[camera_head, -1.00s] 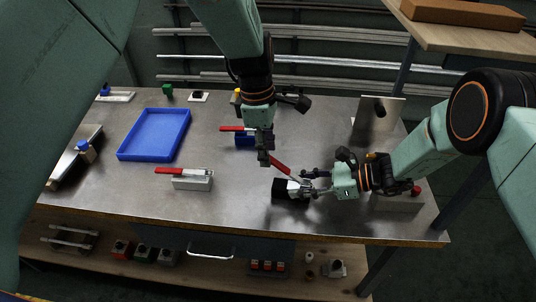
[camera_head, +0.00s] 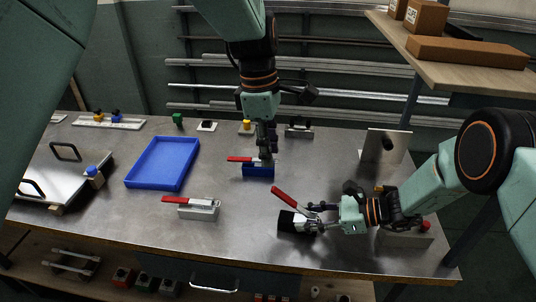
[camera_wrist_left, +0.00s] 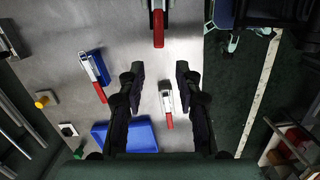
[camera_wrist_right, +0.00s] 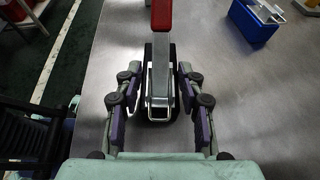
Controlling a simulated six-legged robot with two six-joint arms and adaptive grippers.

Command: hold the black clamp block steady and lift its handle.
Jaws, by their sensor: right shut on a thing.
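The black clamp block (camera_head: 288,222) stands on the metal bench, right of centre in the head view. Its red handle (camera_head: 284,197) slants up and left from the metal linkage; it also shows at the top of the right wrist view (camera_wrist_right: 162,14). My right gripper (camera_head: 314,216) is shut on the black block, with a finger along each side (camera_wrist_right: 160,88). My left gripper (camera_head: 265,154) is open and empty, above and behind the handle, apart from it. In the left wrist view the handle (camera_wrist_left: 158,28) is beyond the fingertips. The fingers partly hide the block.
A blue clamp block (camera_head: 258,171) with a red handle stands just behind, near my left gripper. A grey clamp block (camera_head: 199,212) with a red handle and a blue tray (camera_head: 133,184) are to the left. A metal plate (camera_head: 386,145) stands upright at the right.

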